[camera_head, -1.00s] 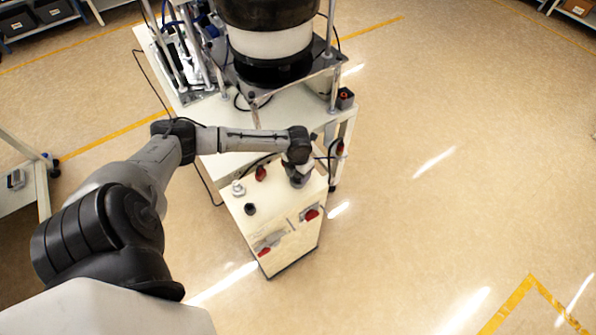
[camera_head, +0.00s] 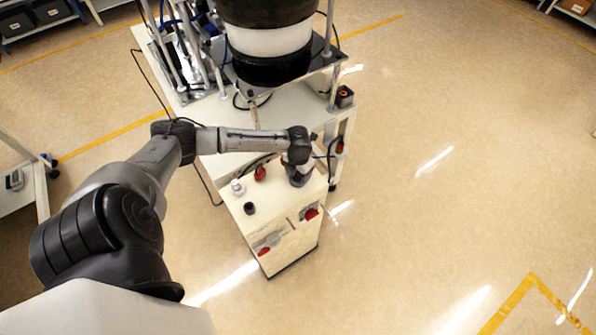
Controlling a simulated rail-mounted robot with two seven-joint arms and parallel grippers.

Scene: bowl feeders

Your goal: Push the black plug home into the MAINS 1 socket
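A cream cabinet (camera_head: 290,240) stands below the feeder table, with small fittings on its top. My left arm reaches in from the left, and my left gripper (camera_head: 299,178) points down at the far right part of the cabinet top. Its fingers are too small and too covered by the wrist to show whether they are open or shut. I cannot make out the black plug or the MAINS 1 label; the gripper may hide them. A small black round fitting (camera_head: 249,208) sits at the left front of the top. My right gripper is not in view.
A red fitting (camera_head: 260,173) and a pale grey fitting (camera_head: 237,187) stand on the cabinet top left of the gripper. Red switches (camera_head: 311,214) are on the front face. The bowl feeder (camera_head: 268,45) stands behind on its table. Floor to the right is clear.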

